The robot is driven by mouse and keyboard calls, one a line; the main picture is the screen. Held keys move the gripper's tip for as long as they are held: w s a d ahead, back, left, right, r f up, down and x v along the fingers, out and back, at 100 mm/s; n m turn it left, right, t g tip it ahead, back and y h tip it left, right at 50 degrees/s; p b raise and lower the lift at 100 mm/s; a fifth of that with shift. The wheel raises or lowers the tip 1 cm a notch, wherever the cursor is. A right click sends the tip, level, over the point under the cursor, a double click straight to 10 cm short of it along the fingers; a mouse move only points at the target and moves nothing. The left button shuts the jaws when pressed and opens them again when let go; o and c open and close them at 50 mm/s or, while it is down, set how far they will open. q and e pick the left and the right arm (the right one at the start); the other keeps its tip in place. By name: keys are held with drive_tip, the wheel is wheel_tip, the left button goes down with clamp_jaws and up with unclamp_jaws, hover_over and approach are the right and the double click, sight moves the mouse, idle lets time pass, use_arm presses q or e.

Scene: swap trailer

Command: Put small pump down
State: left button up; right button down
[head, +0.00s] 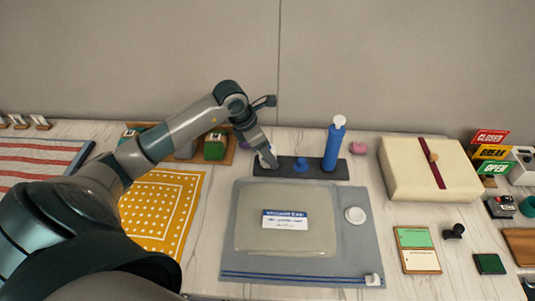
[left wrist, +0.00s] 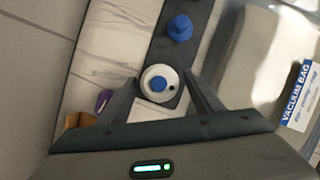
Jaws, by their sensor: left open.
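A small pump (left wrist: 160,84), white and round with a blue centre, is between the fingers of my left gripper in the left wrist view. It appears to stand on the near end of the dark tray there. My left gripper (left wrist: 160,100) is open, one finger on each side of the pump; I cannot tell whether they touch it. In the head view my left gripper (head: 267,160) is at the left end of the dark tray (head: 318,172), with a white part of the pump showing at its tip. My right gripper is not in view.
A small blue piece (head: 300,165) and a tall blue pump bottle (head: 333,146) stand on the same tray. A wrapped box (head: 405,175) stands to the right.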

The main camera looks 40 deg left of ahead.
use_arm(q)
drive_tip(key=b+v, duration=0.2)
drive_tip(key=v, duration=0.8)
drive_tip(key=shift+r, duration=0.35)
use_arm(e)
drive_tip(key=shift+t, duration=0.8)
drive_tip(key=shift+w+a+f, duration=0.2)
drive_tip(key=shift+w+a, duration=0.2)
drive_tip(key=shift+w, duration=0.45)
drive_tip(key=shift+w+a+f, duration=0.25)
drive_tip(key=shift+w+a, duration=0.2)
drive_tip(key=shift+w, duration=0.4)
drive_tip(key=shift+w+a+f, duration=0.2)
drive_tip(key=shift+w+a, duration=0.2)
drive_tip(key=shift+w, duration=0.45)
